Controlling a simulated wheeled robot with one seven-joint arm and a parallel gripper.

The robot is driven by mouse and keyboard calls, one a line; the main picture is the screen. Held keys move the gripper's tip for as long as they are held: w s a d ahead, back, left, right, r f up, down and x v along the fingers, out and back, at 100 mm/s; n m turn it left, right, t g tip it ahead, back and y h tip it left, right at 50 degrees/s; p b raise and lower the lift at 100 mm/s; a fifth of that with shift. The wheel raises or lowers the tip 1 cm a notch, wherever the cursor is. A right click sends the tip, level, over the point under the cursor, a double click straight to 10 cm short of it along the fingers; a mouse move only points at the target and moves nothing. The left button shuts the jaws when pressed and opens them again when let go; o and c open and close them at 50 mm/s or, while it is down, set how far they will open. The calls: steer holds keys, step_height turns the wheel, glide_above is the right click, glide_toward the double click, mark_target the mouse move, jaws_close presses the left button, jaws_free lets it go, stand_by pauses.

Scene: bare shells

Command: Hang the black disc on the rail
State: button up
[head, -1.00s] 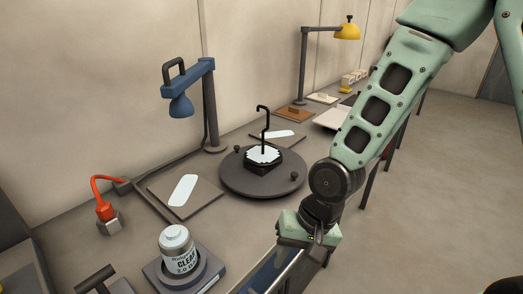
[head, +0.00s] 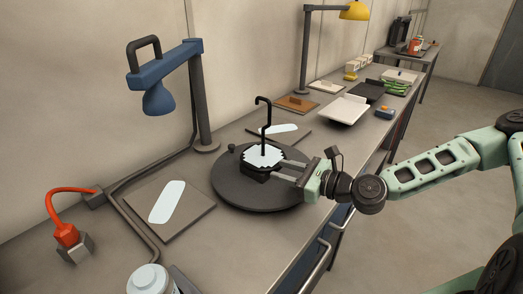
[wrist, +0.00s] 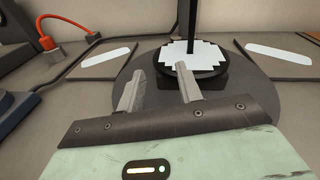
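A large dark round plate (head: 235,186) lies on the bench. On it sits a smaller black piece (head: 257,174) with a jagged-edged white top (head: 270,155), and a thin black hooked rod (head: 263,115) stands up from it. I cannot tell which of these is the black disc. The wrist view shows the white top (wrist: 192,58) and the rod's lower part (wrist: 191,25). My gripper (head: 282,171) reaches in from the right, beside the black piece. Its fingers (wrist: 160,85) are apart with nothing visible between them. I cannot make out a certain rail.
A blue lamp (head: 160,85) stands at the back left, a yellow lamp (head: 355,11) farther back. Flat boards with white patches (head: 167,201) lie around the plate. A red-corded plug (head: 66,235) and a can (head: 148,279) are at the left. Trays (head: 343,109) lie beyond.

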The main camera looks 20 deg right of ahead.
mark_target(266, 157)
steer(key=w+d+m+t, duration=0.1)
steer(key=w+d+r+m+t, duration=0.1)
steer(key=d+m, duration=0.1)
steer(key=shift+w+r+h, duration=0.2)
steer(key=shift+w+h, duration=0.2)
steer(key=shift+x, duration=4.45)
steer(key=shift+r, duration=0.1)
jaws_close()
step_height(266, 157, up, 12)
steer(key=p, duration=0.9)
steer(key=shift+r, duration=0.1)
